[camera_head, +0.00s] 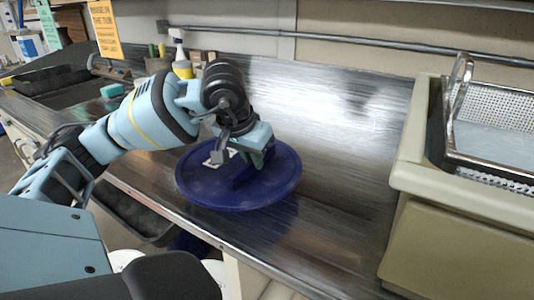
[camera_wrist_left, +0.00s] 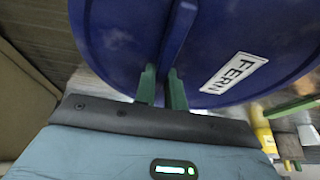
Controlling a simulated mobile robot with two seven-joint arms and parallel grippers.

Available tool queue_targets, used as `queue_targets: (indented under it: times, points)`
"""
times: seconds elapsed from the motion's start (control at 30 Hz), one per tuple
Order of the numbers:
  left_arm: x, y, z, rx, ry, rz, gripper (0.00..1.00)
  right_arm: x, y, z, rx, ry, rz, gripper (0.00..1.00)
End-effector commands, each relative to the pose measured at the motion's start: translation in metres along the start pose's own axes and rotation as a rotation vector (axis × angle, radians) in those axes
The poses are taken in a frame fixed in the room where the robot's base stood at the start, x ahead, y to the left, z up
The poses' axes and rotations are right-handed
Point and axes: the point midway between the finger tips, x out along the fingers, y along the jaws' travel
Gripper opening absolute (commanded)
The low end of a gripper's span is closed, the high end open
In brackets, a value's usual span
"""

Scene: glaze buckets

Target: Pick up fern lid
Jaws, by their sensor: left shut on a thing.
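The fern lid (camera_head: 205,192) is a round dark blue disc with a raised bar handle across its top. In the head view it is over the metal counter, near the front edge; I cannot tell whether it touches the counter. My left gripper (camera_head: 252,160) reaches down over it. In the left wrist view the two green fingers (camera_wrist_left: 162,88) are closed on either side of the lid's bar handle (camera_wrist_left: 178,35). A white label (camera_wrist_left: 233,72) reading FERN is on the lid beside the handle. My right gripper is not in view.
A beige unit with a metal basket (camera_head: 497,125) stands at the right. A spray bottle (camera_head: 181,62) and small items stand at the back wall. A dark sink (camera_head: 50,80) is at the far left. White containers (camera_head: 124,259) show below the counter's front edge. Counter right of the lid is clear.

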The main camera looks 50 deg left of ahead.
Motion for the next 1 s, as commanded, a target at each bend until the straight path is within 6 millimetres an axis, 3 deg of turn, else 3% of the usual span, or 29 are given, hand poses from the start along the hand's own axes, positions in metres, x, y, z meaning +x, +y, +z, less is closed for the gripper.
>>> queue_targets:
  times: [0.4,1.0]
  points:
    - [-0.025,-0.02,0.051,0.002,-0.001,-0.01,0.0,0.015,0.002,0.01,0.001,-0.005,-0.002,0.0]
    - [-0.048,-0.034,0.089,0.002,0.001,-0.002,0.0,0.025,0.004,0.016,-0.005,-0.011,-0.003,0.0]
